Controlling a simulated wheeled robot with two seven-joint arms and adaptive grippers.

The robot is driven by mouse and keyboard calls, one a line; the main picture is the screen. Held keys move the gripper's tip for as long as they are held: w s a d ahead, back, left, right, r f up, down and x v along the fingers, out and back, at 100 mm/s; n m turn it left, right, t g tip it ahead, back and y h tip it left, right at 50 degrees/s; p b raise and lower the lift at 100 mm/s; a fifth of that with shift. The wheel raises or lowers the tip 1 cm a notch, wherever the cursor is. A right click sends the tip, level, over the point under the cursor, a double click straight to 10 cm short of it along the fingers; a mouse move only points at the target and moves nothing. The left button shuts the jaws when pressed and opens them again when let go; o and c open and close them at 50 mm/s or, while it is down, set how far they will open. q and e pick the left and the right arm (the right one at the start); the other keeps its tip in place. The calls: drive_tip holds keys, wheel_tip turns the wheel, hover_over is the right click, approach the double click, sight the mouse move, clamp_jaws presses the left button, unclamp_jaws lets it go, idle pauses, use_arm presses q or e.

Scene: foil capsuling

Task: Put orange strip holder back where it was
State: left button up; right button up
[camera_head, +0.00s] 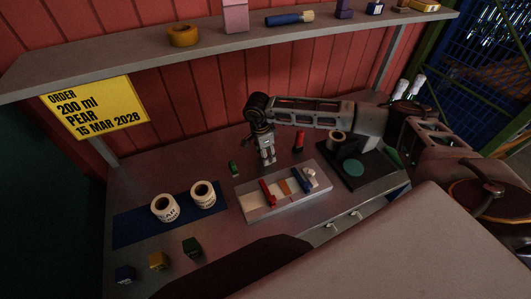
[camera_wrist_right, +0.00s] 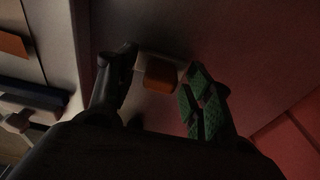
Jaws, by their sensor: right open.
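My right gripper (camera_head: 266,160) reaches down just behind the pale tray (camera_head: 257,211) in the head view. In the right wrist view the gripper (camera_wrist_right: 160,92) is open, its fingers spread either side of a small orange block with a pale part behind it, likely the orange strip holder (camera_wrist_right: 160,74). I cannot tell whether a finger touches it. In the head view this block is not clear behind the fingers. An orange patch (camera_head: 285,187) shows in the tray between a red piece (camera_head: 268,191) and a blue piece (camera_head: 301,180). My left gripper is out of view.
A small green object (camera_head: 234,168) lies left of the gripper and a red one (camera_head: 299,141) stands to its right. Two labelled rolls (camera_head: 165,207) stand on a blue mat (camera_head: 132,230). A black board (camera_head: 378,181) lies right of the tray. A shelf (camera_head: 120,66) hangs above.

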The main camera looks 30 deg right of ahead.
wheel_tip(320, 180, up, 12)
drive_tip(key=a+b, duration=0.1)
drive_tip(key=b, duration=0.1)
drive_tip(key=shift+a+b, duration=0.25)
drive_tip(key=shift+b, duration=0.15)
idle(0.4)
drive_tip(key=shift+d, duration=0.1)
